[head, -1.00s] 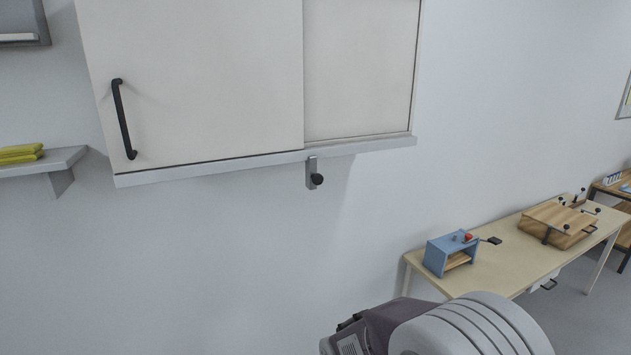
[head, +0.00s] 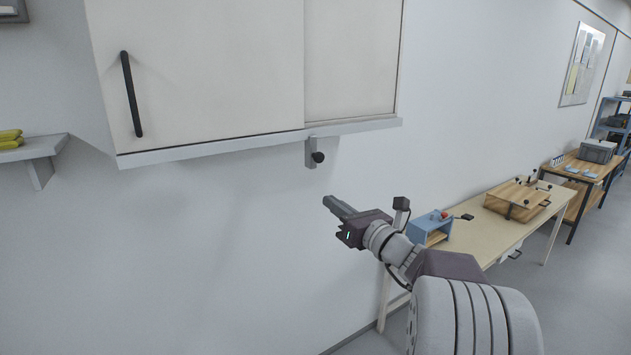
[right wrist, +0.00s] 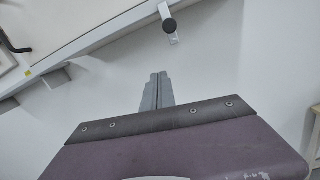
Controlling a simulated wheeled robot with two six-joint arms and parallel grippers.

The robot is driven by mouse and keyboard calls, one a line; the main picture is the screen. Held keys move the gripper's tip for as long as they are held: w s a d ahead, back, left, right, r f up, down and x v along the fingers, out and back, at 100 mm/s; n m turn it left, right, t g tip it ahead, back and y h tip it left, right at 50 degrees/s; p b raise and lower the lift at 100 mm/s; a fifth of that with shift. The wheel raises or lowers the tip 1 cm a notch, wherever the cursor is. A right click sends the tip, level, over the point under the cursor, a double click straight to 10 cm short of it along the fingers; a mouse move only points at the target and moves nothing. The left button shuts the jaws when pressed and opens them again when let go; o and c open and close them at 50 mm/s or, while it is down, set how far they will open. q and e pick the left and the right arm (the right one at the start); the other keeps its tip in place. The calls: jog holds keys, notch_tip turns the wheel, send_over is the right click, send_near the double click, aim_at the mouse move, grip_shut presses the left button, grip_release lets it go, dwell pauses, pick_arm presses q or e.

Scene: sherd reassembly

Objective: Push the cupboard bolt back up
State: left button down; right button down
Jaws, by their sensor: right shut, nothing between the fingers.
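The cupboard (head: 200,75) hangs on the wall with a white sliding door and a black bar handle (head: 131,95). The bolt (head: 312,153) is a grey metal plate with a black knob under the cupboard's bottom rail. In the right wrist view the bolt's knob (right wrist: 170,26) shows at the top, beyond the fingertips. My right gripper (head: 330,202) is shut and empty, below and slightly right of the bolt, apart from it. Its closed fingers also show in the right wrist view (right wrist: 157,85), pointing towards the rail. My left gripper is not in view.
A shelf (head: 35,150) with yellow items is on the left wall. A table (head: 475,240) at the right bears a blue box (head: 428,230) and a wooden press (head: 517,197). The wall below the cupboard is clear.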

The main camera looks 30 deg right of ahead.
aim_at(312, 143)
jog(key=shift+m+h, duration=0.3)
jog(key=shift+h, duration=0.2)
jog(key=w+d+r+p, duration=0.1)
jog(key=w+p, duration=0.1)
jog(key=w, duration=0.1)
jog(key=w+r+p, duration=0.1)
jog(key=w+p, duration=0.1)
jog(key=w, duration=0.1)
jog(key=w+d+r+p, duration=0.1)
jog(key=w+p, duration=0.1)
jog(key=w, duration=0.1)
jog(key=shift+w+d+r, duration=0.15)
jog(key=shift+w+d, duration=0.15)
jog(key=shift+w, duration=0.1)
jog(key=shift+s+d+r, duration=0.15)
jog(key=shift+r, duration=0.3)
notch_tip(312, 143, up, 6)
jog(key=shift+f+p, duration=0.1)
jog(key=shift+p, duration=0.95)
